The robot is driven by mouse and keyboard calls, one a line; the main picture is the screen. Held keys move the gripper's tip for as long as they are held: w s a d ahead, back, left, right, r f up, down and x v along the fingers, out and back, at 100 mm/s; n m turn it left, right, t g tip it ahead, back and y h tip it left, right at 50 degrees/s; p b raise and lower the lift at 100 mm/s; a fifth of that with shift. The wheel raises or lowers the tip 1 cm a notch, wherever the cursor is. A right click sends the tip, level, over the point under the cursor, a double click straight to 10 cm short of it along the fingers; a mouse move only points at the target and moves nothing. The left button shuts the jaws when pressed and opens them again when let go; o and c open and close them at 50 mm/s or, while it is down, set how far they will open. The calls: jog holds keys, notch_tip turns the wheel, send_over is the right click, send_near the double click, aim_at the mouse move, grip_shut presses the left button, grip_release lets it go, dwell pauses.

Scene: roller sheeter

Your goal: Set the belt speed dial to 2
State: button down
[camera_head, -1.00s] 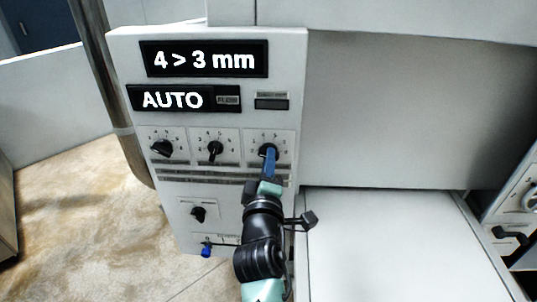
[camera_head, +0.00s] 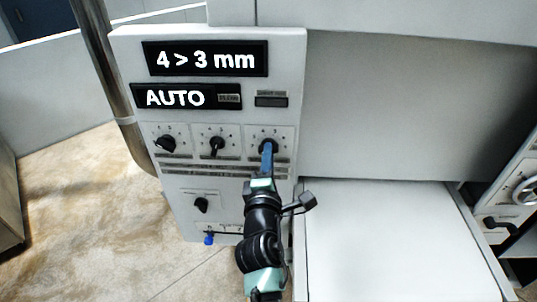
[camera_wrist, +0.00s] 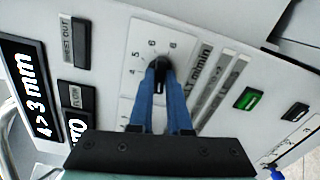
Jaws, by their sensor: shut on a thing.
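The belt speed dial (camera_head: 267,145) is the rightmost of three black knobs in the row on the panel, with numbers around it. In the wrist view, the dial's knob (camera_wrist: 160,63) sits between the two blue fingers, beside an "m/min" label. Numbers such as 4, 5, 6 and 8 show around it. My gripper (camera_head: 267,154) is shut on this knob, with a finger on each side. Its fingers (camera_wrist: 161,74) cover part of the dial face, and I cannot tell which number the knob points to.
The display (camera_head: 206,60) reads "4 > 3 mm" and the one below (camera_head: 175,97) reads "AUTO". Two more knobs stand left of the dial, the nearer one (camera_head: 217,145) close by. A lower knob (camera_head: 201,205) and a blue-tipped control (camera_head: 209,239) are below. A flat white bed (camera_head: 385,240) extends right.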

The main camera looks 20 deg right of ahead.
jog(key=c, duration=0.9)
grip_release()
jog(key=shift+o, duration=0.2)
jog(key=shift+s, duration=0.1)
jog(key=b+v, duration=0.2)
jog(key=v, duration=1)
jog(key=shift+s+a+b, duration=0.2)
jog(key=shift+s+b, duration=0.1)
jog(key=shift+s, duration=0.05)
